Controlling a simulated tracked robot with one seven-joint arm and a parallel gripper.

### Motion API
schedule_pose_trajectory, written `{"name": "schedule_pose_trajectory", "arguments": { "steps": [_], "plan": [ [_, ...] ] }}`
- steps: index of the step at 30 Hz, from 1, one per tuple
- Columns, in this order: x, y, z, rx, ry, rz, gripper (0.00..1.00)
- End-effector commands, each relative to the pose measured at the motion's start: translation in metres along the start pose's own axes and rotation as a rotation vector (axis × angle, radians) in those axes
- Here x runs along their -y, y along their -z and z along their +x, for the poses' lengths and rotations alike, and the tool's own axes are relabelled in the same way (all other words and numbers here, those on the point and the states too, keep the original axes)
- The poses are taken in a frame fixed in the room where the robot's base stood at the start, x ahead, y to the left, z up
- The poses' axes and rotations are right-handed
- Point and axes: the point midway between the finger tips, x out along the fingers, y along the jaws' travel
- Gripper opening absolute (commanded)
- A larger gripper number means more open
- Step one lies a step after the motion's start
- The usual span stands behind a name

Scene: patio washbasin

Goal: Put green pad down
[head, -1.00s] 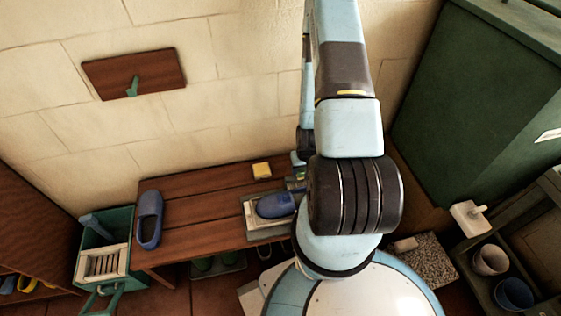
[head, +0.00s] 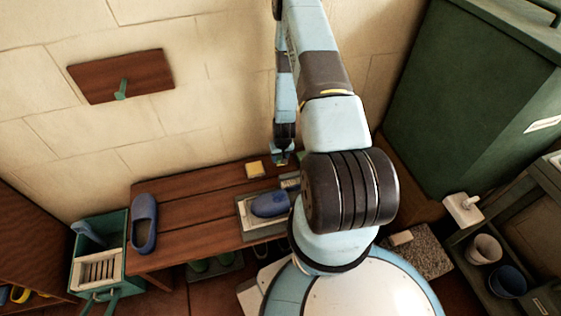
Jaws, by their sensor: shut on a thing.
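My gripper (head: 281,159) is at the back of the wooden bench (head: 190,217), near the wall, to the right of a yellow block (head: 255,170). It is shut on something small. The green pad (head: 302,156) seems to show only as a small green patch beside the gripper, at the edge of my arm. Most of it is hidden, and I cannot tell whether it touches the bench.
A blue shoe (head: 270,204) lies on a pale tray (head: 243,215) at the bench's front right. A green crate (head: 122,254) stands left of the bench.

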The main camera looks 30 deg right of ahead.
Motion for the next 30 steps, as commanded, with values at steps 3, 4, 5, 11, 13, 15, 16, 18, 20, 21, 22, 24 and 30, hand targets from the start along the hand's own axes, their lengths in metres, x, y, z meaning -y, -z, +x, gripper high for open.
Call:
{"name": "schedule_pose_trajectory", "arguments": {
  "steps": [3,4,5,11,13,15,16,18,20,21,22,24,30],
  "plan": [
    [0.001,0.002,0.005,0.001,0.0,0.0,0.15],
    [0.001,0.004,0.007,0.001,0.0,0.0,0.15],
    [0.001,0.005,0.01,0.001,0.0,0.0,0.15],
    [0.0,0.0,0.033,0.002,0.0,0.001,0.15],
    [0.0,-0.001,0.038,0.002,0.0,0.001,0.15],
    [-0.001,-0.001,0.038,0.002,0.0,0.001,0.15],
    [-0.001,-0.001,0.038,0.001,0.0,0.001,0.15],
    [-0.001,-0.001,0.038,0.001,0.0,0.001,0.15],
    [-0.001,-0.001,0.038,0.001,0.0,0.001,0.15],
    [-0.001,-0.001,0.038,0.001,0.0,0.001,0.15],
    [-0.001,-0.001,0.039,0.001,0.0,0.001,0.15],
    [-0.001,-0.001,0.039,0.001,0.0,0.002,0.54],
    [-0.002,-0.001,0.039,0.001,-0.001,0.003,0.73]
  ]
}}
